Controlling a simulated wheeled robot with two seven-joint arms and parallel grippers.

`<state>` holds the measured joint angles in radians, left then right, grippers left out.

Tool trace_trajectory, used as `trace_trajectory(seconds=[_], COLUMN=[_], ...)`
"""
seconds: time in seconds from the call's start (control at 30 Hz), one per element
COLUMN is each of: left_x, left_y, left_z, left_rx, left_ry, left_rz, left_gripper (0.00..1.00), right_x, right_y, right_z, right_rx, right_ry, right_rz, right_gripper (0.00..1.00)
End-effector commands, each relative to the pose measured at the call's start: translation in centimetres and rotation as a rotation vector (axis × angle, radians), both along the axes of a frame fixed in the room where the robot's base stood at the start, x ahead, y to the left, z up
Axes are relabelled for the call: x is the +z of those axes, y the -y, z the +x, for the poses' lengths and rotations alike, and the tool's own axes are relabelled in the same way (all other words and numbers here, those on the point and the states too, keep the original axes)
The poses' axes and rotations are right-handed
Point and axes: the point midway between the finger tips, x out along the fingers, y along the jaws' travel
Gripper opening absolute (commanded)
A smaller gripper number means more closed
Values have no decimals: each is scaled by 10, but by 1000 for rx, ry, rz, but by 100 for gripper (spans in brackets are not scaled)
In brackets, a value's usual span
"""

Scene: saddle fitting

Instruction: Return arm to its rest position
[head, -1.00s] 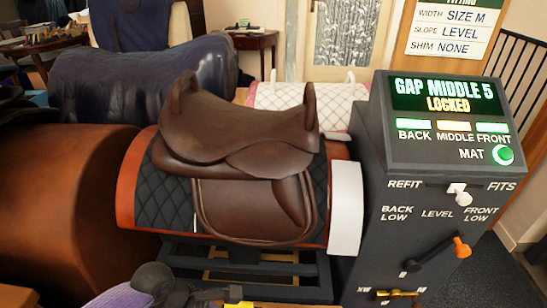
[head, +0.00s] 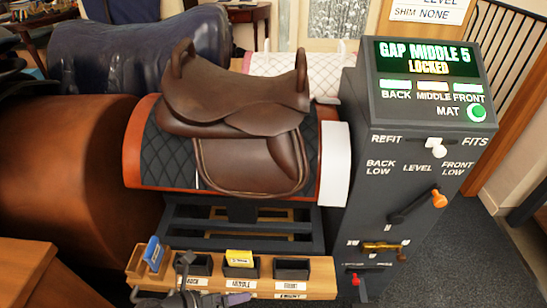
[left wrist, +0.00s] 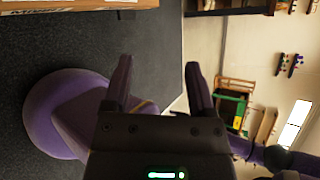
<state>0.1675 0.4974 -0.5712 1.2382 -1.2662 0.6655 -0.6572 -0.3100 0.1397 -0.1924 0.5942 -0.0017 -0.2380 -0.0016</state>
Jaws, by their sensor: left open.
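My left gripper (head: 186,297) is low at the bottom of the head view, at the front edge of the wooden bin tray. In the left wrist view its two fingers (left wrist: 156,70) stand apart with nothing between them. My right gripper is in neither current view. The brown saddle (head: 240,110) sits on a dark quilted pad (head: 172,157) over the orange-edged form. The grey console (head: 415,140) at the right reads "GAP MIDDLE 5 LOCKED".
The bin tray (head: 323,280) holds a blue block (head: 153,250) at left and a yellow block (head: 239,257) in a middle bin. The console has a white switch (head: 437,148) and an orange-knobbed lever (head: 439,199). Brown and navy rounded forms stand left and behind.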

Motion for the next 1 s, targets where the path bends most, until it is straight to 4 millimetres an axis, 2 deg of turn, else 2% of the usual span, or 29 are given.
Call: trace_trajectory(seconds=[0.07,0.1,0.17,0.27,0.3,0.37,0.4,0.5,0.6,0.7,1.0], left_x=[-25,-43,-72,-124,-142,-163,-172,-182,-182,-182,-182], left_y=[-19,-34,-59,-99,-112,-125,-130,-132,-129,-128,-128], left_z=[-6,-13,-33,-96,-132,-187,-222,-293,-335,-351,-350], left_rx=[342,547,850,1363,1573,1860,2029,2357,2550,2622,2622], left_ry=[-213,-338,-515,-805,-913,-1051,-1124,-1248,-1307,-1327,-1327], left_rz=[-138,-212,-302,-413,-441,-469,-475,-472,-459,-451,-453], left_gripper=[72,72,72,72,72,72,72,72,72,72,72], right_x=[3,5,6,9,10,11,12,13,14,13,12], right_y=[0,0,0,2,3,4,5,8,10,10,6], right_z=[-2,-3,-5,-8,-8,-8,-8,-7,-6,-4,4], right_rx=[1,1,2,3,4,5,6,8,10,10,7], right_ry=[-2,-3,-5,-9,-9,-8,-8,-6,-2,1,14], right_rz=[1,0,0,-2,-3,-5,-7,-11,-13,-14,-7], right_gripper=[61,61,61,61,61,61,61,61,61,61,61])
